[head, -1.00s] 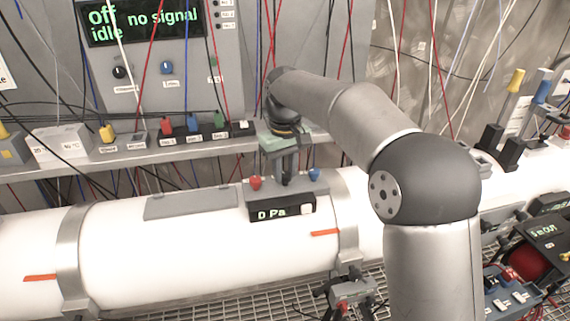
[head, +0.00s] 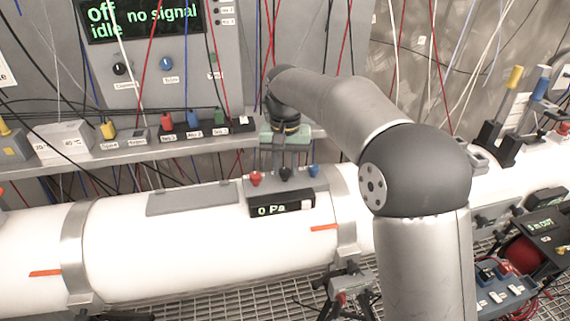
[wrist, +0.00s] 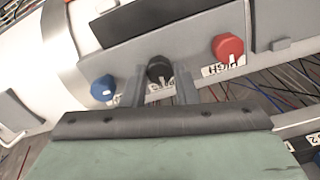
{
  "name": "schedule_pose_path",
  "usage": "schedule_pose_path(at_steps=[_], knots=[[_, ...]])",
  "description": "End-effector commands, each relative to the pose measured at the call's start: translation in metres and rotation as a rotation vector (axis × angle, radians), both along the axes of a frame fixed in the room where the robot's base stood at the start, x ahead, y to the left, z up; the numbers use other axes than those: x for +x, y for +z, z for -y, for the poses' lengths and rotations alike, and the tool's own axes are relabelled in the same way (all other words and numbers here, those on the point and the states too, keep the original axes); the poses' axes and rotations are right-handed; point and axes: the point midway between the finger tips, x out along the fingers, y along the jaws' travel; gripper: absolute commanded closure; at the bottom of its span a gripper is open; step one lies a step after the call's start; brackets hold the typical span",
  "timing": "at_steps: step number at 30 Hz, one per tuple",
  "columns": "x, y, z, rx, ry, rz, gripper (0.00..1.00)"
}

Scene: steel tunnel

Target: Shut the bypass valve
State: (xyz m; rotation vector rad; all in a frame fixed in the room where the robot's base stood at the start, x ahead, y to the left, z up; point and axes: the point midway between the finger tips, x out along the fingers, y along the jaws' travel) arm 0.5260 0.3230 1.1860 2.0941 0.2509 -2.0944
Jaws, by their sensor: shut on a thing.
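A grey valve block on the white pipe carries a red knob (head: 256,178), a black knob (head: 285,173) and a blue knob (head: 313,171). My gripper (head: 286,166) reaches down from above onto the black middle knob. In the wrist view, my gripper's two fingers (wrist: 160,88) are shut on the black knob (wrist: 159,68), one on each side. The label below that knob is partly covered by the fingers and I cannot read it fully. The blue knob (wrist: 103,88) and the red knob (wrist: 228,47), labelled HIGH, stand clear on either side.
A black display (head: 281,205) on the block's front reads 0 Pa. A shelf (head: 130,153) with coloured knobs runs behind, under a panel (head: 145,20) reading off, no signal, idle. Cables hang around the arm. Levers (head: 514,78) stand at the right.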

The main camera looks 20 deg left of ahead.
Motion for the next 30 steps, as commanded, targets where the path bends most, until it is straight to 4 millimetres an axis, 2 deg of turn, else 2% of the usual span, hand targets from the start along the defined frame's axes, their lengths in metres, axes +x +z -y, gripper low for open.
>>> schedule_pose_path(at_steps=[11,12,14,24,26,30], knots=[[0.0,0.0,0.0,0.001,-0.006,0.001,0.96],[0.0,0.0,0.0,0.001,-0.006,0.001,0.68],[0.0,0.0,0.0,0.001,-0.005,0.001,0.52],[0.0,0.003,0.0,0.001,-0.004,0.002,0.52],[0.001,0.007,0.0,0.003,-0.004,0.002,0.52],[0.001,0.029,-0.001,0.004,-0.004,0.005,0.52]])
